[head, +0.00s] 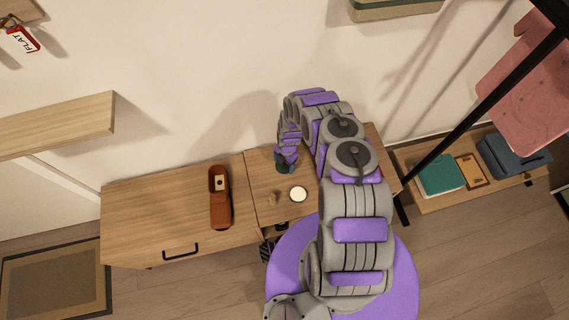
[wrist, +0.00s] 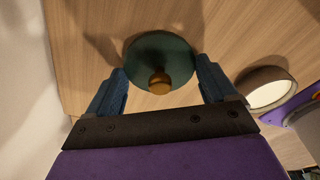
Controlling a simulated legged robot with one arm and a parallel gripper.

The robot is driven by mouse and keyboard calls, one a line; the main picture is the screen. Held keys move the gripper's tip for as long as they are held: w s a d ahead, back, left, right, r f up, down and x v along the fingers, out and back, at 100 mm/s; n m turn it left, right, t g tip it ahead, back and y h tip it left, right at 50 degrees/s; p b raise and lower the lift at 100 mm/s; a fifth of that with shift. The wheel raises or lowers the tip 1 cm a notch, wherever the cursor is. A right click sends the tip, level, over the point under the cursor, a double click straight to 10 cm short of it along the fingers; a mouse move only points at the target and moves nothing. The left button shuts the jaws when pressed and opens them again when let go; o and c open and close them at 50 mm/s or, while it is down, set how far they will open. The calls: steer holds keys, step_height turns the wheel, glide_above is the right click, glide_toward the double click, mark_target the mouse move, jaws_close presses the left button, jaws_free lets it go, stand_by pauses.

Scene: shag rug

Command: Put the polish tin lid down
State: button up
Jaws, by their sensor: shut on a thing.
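The polish tin lid (wrist: 150,50) is a dark green disc with a brass knob, seen in the wrist view between the two blue fingers of my gripper (wrist: 162,76). My gripper is shut on it. In the head view my gripper (head: 286,160) is over the right part of the wooden cabinet top, with the dark green lid (head: 285,168) at its tip. A shadow lies beside the lid on the wood; I cannot tell whether the lid touches the surface. The open round tin (head: 298,194) with pale contents stands close by, also at right in the wrist view (wrist: 268,90).
A small brown object (head: 272,198) lies left of the tin. A long red-brown case (head: 220,196) lies on the left part of the cabinet (head: 150,212). A low shelf with a teal book (head: 439,174) is at right.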

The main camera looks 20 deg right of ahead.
steer(key=shift+d+f, duration=0.1)
steer(key=shift+f, duration=0.05)
steer(key=o, duration=0.8)
steer(key=r+p, duration=0.1)
steer(key=r, duration=0.3)
steer(key=d+r+p, duration=0.1)
steer(key=r, duration=0.3)
steer(key=w+r+p, duration=0.1)
steer(key=r+p, duration=0.1)
steer(key=r, duration=0.2)
steer(key=shift+d+r, duration=0.15)
